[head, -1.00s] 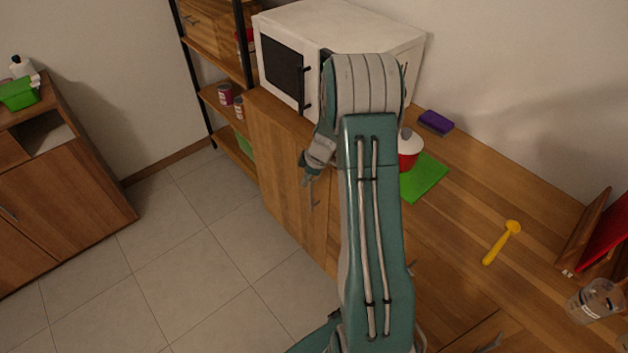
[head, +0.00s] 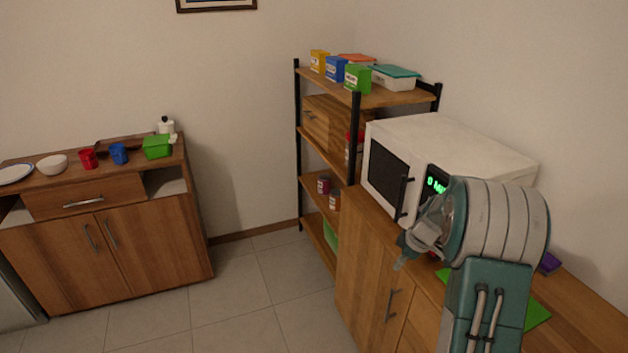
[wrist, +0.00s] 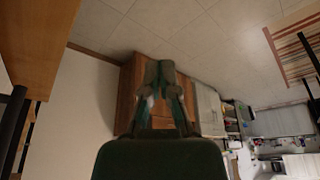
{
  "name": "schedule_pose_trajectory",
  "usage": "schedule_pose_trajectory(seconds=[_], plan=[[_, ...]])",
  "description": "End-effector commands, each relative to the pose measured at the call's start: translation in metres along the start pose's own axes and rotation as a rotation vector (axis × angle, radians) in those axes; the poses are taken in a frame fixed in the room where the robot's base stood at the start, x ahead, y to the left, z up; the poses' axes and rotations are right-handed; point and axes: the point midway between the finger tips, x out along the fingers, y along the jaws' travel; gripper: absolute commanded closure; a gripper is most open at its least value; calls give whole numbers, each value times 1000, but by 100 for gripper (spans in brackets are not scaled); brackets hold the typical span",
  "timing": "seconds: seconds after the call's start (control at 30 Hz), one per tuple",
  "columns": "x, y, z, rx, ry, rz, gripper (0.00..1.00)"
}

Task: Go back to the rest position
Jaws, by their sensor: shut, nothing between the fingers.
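My gripper (head: 403,256) is at the lower right of the head view, in front of the counter and below the microwave. My arm's large grey-banded joint hides part of the counter and the microwave's lower right. In the wrist view my gripper (wrist: 160,75) points away from the camera over the floor. Its fingers are together and hold nothing.
A white microwave (head: 450,145) stands on the wooden counter (head: 590,315). Left of it is a shelf (head: 285,78) with several boxes on top. A wooden sideboard (head: 120,255) stands at the left. The tiled floor (head: 235,310) between is clear.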

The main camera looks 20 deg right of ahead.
Motion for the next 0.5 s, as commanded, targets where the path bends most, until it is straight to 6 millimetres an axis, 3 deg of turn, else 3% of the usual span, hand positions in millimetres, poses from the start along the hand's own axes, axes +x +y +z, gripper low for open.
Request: schedule_pose_trajectory(seconds=[0.17,0.5], plan=[[-20,-14,-19,31,-10,16,100],[-99,-104,-86,230,-48,104,100]])
